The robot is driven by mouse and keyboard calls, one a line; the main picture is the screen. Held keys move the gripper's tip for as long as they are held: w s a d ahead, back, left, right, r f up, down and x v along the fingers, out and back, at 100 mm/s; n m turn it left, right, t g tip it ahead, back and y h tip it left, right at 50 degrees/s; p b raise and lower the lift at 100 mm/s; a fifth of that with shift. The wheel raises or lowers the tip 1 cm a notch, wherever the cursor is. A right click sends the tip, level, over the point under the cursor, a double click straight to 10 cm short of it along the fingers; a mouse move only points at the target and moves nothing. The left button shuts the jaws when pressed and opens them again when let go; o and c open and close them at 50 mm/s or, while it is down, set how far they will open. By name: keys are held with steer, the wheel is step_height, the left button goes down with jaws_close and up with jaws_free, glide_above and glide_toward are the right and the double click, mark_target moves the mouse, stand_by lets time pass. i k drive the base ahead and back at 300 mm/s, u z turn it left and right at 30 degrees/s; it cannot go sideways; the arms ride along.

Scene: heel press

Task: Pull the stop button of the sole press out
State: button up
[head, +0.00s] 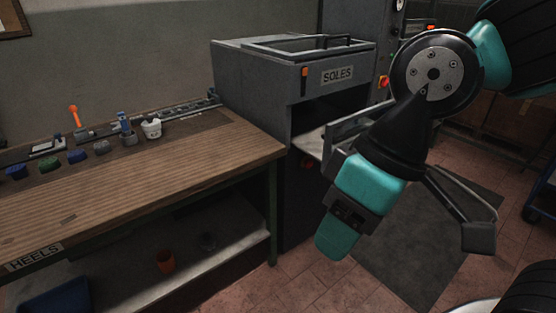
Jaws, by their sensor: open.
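The sole press (250,85) is a dark grey machine marked SOLES, in the middle of the head view. A small dark red knob, seemingly the stop button (308,162), is on its front below the opening. It is small and in shadow, so I cannot tell whether it is in or out. My gripper (403,191) is in front of the press and to the right of this knob. Its fingers are spread wide and empty. My teal and black wrist hides the gripper's middle.
An orange switch (304,80) sits higher on the press front. A red knob (384,81) shows by its right edge; I cannot tell which machine bears it. A wooden bench (150,180) with small coloured items stands left. A dark mat (400,260) lies on the tiled floor.

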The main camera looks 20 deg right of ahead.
mark_target(308, 162)
steer(key=z, duration=0.1)
steer(key=i, duration=0.85)
steer(key=z, duration=0.4)
